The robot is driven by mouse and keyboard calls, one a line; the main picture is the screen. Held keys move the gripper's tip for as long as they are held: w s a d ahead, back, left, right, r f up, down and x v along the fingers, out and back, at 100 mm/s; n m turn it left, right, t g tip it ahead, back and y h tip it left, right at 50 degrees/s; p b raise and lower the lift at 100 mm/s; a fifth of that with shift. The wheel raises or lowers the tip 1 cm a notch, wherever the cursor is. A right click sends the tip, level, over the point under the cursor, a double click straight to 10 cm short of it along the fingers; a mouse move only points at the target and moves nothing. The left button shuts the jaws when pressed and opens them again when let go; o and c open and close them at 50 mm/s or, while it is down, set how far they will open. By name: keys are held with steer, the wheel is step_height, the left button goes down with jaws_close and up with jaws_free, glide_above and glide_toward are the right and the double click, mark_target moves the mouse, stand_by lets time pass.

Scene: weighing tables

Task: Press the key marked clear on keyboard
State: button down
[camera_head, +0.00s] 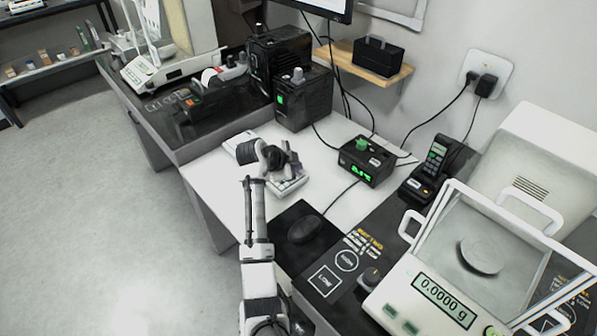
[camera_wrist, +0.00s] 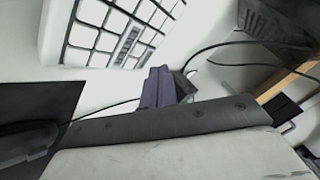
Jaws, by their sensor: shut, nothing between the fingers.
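A white keyboard (camera_head: 291,187) lies on the white desk, partly hidden by my arm and gripper. In the wrist view the keyboard (camera_wrist: 107,30) fills the upper left, with pale keys set apart by dark gaps. A few grey keys (camera_wrist: 128,42) carry small marks that I cannot read, so I cannot tell which key is clear. My gripper (camera_head: 293,170) is over the keyboard in the head view.
A black mouse (camera_head: 304,229) lies on a dark mat in front of the keyboard. A black box with a green display (camera_head: 367,160) stands to the right, its cables running over the desk. A balance (camera_head: 440,302) is at front right. Black devices (camera_head: 303,97) stand behind.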

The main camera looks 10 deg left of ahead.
steer(key=shift+r, duration=0.1)
steer(key=shift+r+p, duration=1.4)
steer(key=shift+r, duration=1.1)
